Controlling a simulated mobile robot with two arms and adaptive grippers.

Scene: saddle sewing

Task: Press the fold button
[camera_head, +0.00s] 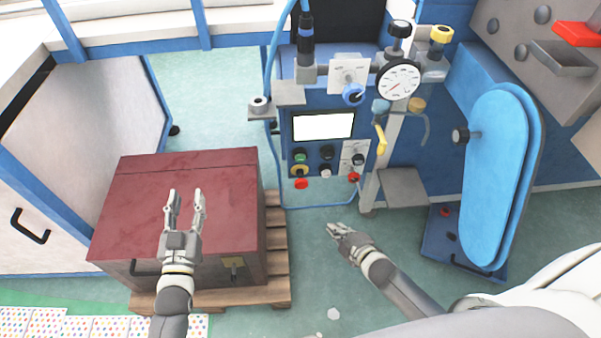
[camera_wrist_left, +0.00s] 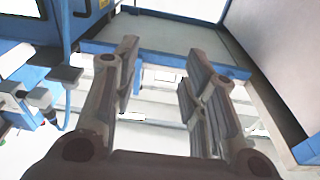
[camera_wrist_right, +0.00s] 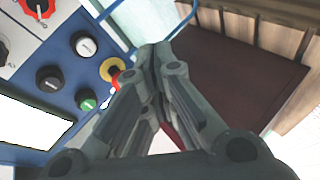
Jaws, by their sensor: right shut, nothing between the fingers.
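The control panel (camera_head: 314,165) on the blue machine has several buttons below a blank white screen (camera_head: 323,126). They include a green button (camera_head: 300,157), a white button (camera_head: 325,172), black ones, and a red button on a yellow base (camera_head: 301,184). No fold label is readable. My right gripper (camera_head: 334,229) is shut and empty, in front of and below the panel, apart from it. In the right wrist view, the green button (camera_wrist_right: 87,99), white button (camera_wrist_right: 86,46) and yellow base (camera_wrist_right: 117,69) show beside its fingers. My left gripper (camera_head: 186,194) is open and empty above the maroon box.
The maroon box (camera_head: 215,165) stands on a wooden pallet (camera_head: 275,240) to the left. A pressure gauge (camera_head: 399,80) and a yellow-handled lever (camera_head: 381,139) are right of the screen. A blue padded board (camera_head: 496,175) stands further right. The floor before the panel is clear.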

